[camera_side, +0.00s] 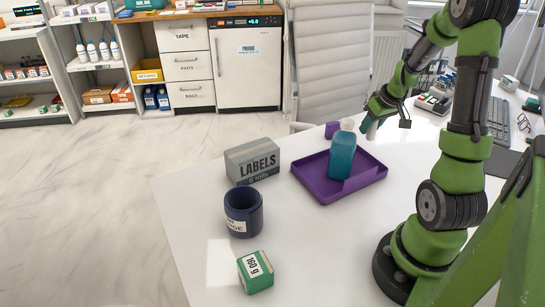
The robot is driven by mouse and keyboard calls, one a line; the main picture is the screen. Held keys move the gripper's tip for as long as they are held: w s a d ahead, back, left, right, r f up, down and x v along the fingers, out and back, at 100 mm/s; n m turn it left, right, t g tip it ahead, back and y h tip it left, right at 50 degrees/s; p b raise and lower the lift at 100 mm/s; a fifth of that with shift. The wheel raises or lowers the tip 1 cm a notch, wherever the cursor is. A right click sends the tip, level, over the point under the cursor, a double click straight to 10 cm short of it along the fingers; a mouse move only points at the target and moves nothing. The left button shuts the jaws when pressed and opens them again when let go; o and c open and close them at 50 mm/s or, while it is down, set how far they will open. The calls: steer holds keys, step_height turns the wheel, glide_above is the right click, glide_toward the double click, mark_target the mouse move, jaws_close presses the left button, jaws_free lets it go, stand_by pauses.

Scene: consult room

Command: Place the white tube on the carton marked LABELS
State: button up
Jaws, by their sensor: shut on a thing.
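The grey carton marked LABELS (246,155) stands on the white table, left of the purple tray. My gripper (371,123) is at the far side of the table, behind and right of the tray. It is shut on the white tube (372,132), which shows as a short pale piece below the fingers. The rest of the tube is hidden by the gripper. I cannot tell whether the tube touches the table. The visible top of the carton is bare.
A purple tray (318,192) holds a teal bottle (342,156), between my gripper and the carton. A small purple object (332,130) is behind it. A dark blue cup (243,208) and a green box (255,272) stand in front of the carton. A keyboard (498,120) lies at right.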

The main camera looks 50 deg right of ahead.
step_height(320, 180, up, 19)
steer(key=w+a+n+y, duration=0.25)
steer(key=a+n, duration=0.35)
steer(key=a, duration=0.9)
steer(key=w+a+n+y, duration=0.2)
steer(key=w+a+n, duration=0.3)
steer(key=a, duration=1)
glide_toward(242, 148)
steer(key=shift+w+a+f+n, duration=0.15)
steer(key=shift+w+a+n, duration=0.15)
steer(key=shift+w+a, duration=0.4)
steer(key=shift+f, duration=1.7)
